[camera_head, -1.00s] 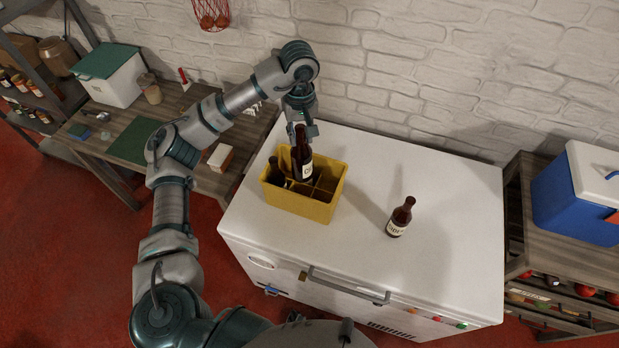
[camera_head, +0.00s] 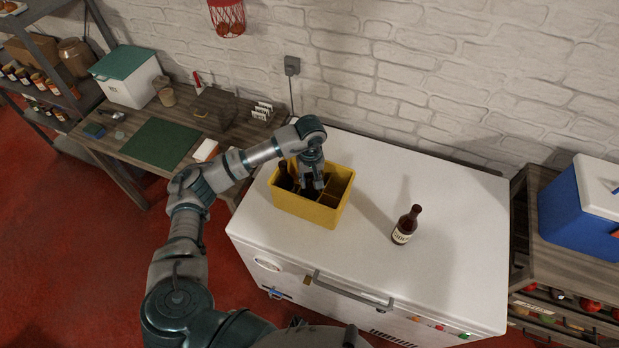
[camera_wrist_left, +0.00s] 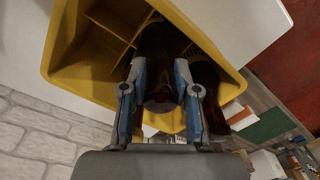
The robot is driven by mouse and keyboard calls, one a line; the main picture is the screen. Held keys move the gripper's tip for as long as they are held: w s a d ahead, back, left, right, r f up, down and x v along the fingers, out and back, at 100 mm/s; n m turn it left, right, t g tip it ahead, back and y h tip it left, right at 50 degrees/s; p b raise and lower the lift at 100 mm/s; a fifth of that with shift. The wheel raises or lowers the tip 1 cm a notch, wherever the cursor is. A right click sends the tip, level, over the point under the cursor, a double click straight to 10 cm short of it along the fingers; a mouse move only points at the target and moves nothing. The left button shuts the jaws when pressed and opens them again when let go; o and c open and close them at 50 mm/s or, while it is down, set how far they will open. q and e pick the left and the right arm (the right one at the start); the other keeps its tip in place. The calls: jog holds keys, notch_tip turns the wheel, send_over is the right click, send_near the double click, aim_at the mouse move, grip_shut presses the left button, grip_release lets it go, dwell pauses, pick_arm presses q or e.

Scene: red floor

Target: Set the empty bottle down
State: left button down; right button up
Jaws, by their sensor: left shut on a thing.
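My left gripper (camera_head: 312,183) is over the yellow divided crate (camera_head: 305,213), pointing down into it. It is shut on a dark brown bottle (camera_wrist_left: 160,55), which shows between the two fingers in the left wrist view. The bottle is down inside a middle compartment, mostly hidden by the gripper in the head view; I cannot tell if it touches the bottom. A second dark bottle (camera_wrist_left: 204,75) stands in the compartment beside it. Another brown bottle with a pale label (camera_head: 406,226) stands upright on the white chest freezer (camera_head: 372,187), right of the crate. My right gripper is not in view.
The freezer top is clear around the lone bottle and toward the back. A brick wall runs behind. A wooden bench (camera_head: 190,150) stands to the left; a blue cooler (camera_head: 585,210) sits on a wooden shelf to the right.

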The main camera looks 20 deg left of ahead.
pick_arm(q)
jog(key=shift+a+f, duration=0.15)
jog(key=shift+a, duration=0.1)
jog(key=c, duration=1)
grip_release()
jog(key=shift+a, duration=0.15)
jog(key=shift+o, duration=0.7)
jog(key=shift+a, duration=0.15)
jog(key=shift+d+r, duration=0.2)
jog(key=shift+r, duration=0.1)
notch_tip(320, 180, up, 11)
jog(key=shift+f+b, duration=0.1)
jog(key=shift+b, duration=0.85)
jog(key=shift+a+r, duration=0.1)
jog(key=shift+r, duration=0.35)
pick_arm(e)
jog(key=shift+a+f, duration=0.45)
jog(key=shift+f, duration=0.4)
